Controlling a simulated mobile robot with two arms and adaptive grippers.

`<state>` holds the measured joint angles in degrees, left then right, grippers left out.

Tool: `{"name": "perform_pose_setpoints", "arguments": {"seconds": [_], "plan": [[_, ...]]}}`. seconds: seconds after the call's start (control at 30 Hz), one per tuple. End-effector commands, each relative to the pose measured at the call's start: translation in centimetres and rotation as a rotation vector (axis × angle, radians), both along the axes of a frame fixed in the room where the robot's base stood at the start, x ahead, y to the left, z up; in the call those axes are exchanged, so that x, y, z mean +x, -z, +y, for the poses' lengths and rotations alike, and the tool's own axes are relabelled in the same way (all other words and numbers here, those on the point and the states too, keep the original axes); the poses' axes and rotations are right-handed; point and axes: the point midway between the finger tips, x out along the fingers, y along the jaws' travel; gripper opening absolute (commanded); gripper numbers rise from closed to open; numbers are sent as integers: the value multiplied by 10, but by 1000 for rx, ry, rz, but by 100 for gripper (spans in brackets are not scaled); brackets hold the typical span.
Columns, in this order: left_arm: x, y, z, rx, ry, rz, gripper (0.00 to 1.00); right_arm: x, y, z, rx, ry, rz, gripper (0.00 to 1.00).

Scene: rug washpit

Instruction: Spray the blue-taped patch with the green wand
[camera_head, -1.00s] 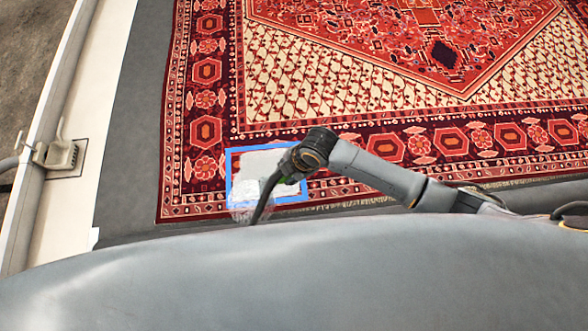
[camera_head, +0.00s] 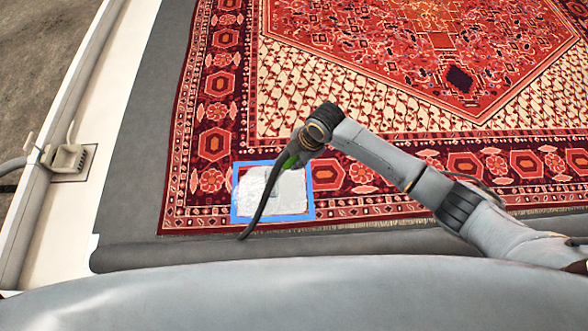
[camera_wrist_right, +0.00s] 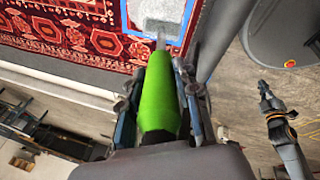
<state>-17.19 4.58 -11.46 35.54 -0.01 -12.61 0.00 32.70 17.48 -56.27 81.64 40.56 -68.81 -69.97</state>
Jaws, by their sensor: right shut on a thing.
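The patch (camera_head: 292,191) is a pale rectangle framed by blue tape (camera_head: 310,200) on the rug's near-left corner. Its left part looks whiter and speckled. My right gripper (camera_head: 297,153) is just above the patch's far right part. In the right wrist view it (camera_wrist_right: 157,92) is shut on the green wand (camera_wrist_right: 160,108), whose thin tip points at the taped patch (camera_wrist_right: 158,12). In the head view only a little green of the wand (camera_head: 289,162) shows, and a dark hose hangs across the patch. My left gripper (camera_wrist_right: 266,98) seems to show in the right wrist view; its jaws are unclear.
The red patterned rug (camera_head: 330,120) lies on dark grey flooring (camera_head: 135,180). A pale ledge with a pipe and a beige fitting (camera_head: 68,158) runs along the left. My grey body fills the bottom of the head view.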

Motion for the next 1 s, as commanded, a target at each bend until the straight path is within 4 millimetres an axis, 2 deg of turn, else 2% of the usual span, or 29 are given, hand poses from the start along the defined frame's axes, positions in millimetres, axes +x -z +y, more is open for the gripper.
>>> {"name": "perform_pose_setpoints", "arguments": {"seconds": [0.03,0.57,1.0], "plan": [[0,7,0,0,0,0,0,8,2,1,3,1,-4,0],[0,51,0,0,0,0,0,70,2,2,4,0,-5,0],[0,100,0,0,0,0,0,122,3,2,4,0,-5,0]]}}
